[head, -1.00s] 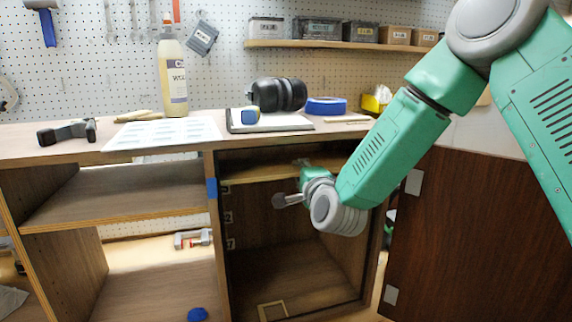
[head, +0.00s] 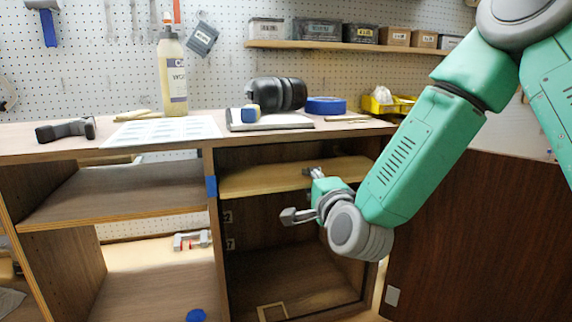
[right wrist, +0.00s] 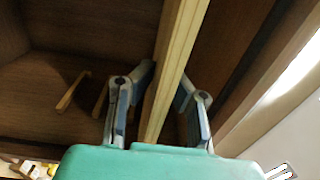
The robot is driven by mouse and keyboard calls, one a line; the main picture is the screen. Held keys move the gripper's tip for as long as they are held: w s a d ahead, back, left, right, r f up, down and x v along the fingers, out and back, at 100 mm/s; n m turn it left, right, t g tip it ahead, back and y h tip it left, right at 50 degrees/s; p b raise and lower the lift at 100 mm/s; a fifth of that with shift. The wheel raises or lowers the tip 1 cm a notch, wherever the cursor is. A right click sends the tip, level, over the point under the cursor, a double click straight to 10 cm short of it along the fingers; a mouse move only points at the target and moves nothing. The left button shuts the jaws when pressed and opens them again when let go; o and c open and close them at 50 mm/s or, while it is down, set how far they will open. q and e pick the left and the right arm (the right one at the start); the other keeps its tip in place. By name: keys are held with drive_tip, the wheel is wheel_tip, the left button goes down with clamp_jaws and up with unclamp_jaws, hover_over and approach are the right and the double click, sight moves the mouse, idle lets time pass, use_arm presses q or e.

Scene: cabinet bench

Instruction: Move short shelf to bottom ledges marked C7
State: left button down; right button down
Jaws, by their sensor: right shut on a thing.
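The short shelf (head: 265,178) is a light wooden board, roughly level, in the upper part of the right cabinet bay. My right gripper (head: 304,194) is shut on its front edge, one finger above and one below. In the right wrist view the shelf's pale edge (right wrist: 178,65) runs between the two fingers (right wrist: 160,105). Small ledge labels (head: 230,243) show on the bay's left inner wall below the shelf; I cannot read them fully. The shelf's back edge and its contact with any ledges are unclear. My left gripper is not in view.
The bay below the shelf is open, with a small wooden frame (head: 272,312) on its floor. The cabinet door (head: 450,240) stands open at the right.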

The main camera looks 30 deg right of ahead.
drive_tip(key=shift+v, duration=1.3)
drive_tip(key=shift+b, duration=0.35)
wheel_tip(320, 180, down, 15)
drive_tip(key=b, duration=1.3)
drive_tip(key=shift+b, duration=0.4)
drive_tip(key=shift+b+x, duration=0.45)
drive_tip(key=shift+x, duration=2.55)
drive_tip(key=shift+f, duration=0.15)
drive_tip(key=shift+w, duration=0.15)
drive_tip(key=b+x, duration=0.1)
drive_tip(key=x, duration=0.6)
drive_tip(key=shift+f, duration=0.25)
